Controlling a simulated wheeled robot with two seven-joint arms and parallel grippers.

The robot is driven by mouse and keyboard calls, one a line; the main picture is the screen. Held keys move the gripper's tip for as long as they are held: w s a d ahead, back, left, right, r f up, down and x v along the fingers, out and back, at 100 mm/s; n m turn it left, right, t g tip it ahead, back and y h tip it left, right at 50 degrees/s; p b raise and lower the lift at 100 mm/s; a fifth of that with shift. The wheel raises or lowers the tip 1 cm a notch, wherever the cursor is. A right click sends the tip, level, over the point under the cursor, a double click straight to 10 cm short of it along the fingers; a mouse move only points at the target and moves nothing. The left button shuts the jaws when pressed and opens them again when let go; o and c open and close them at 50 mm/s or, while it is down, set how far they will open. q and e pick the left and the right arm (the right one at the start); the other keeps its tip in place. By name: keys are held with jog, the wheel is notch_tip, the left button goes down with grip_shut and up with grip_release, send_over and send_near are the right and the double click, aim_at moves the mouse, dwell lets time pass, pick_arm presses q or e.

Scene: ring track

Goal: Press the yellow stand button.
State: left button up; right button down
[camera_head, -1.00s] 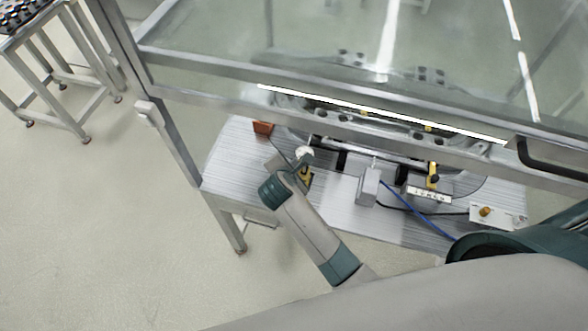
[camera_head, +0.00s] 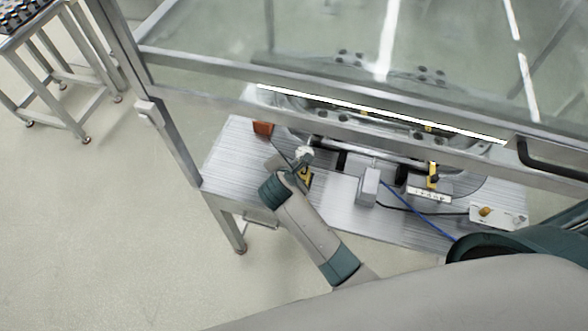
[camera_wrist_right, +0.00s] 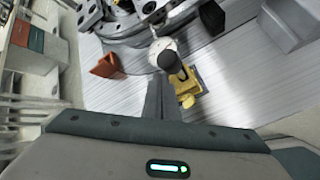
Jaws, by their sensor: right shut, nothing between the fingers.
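A small orange-yellow button (camera_head: 485,211) sits on a pale box (camera_head: 505,217) at the right end of the table. A yellow stand part (camera_head: 305,179) is right beside my right gripper (camera_head: 279,147), which partly hides it. In the wrist view the yellow part (camera_wrist_right: 188,88) lies just right of the gripper (camera_wrist_right: 158,82), under a dark knob and a white round piece (camera_wrist_right: 163,47). Whether this yellow part carries a button I cannot tell. The right fingers are shut and empty. They point between the white piece and a red-brown block (camera_head: 262,128). My left gripper is not in view.
A metal-framed clear panel (camera_head: 300,88) with a black handle (camera_head: 545,160) overhangs the back of the grey table (camera_head: 232,160). A grey block (camera_head: 368,187), a yellow clamp (camera_head: 433,175) and a blue cable (camera_head: 415,207) lie right of the gripper.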

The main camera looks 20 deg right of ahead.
jog(key=shift+f, duration=0.3)
dwell(0.5)
jog(key=shift+f, duration=0.5)
dwell(1.1)
jog(key=shift+r+p, duration=0.1)
jog(key=shift+p, duration=0.2)
jog(key=shift+r, duration=0.7)
notch_tip(320, 180, up, 5)
dwell(0.6)
jog(key=shift+s, duration=0.1)
dwell(0.9)
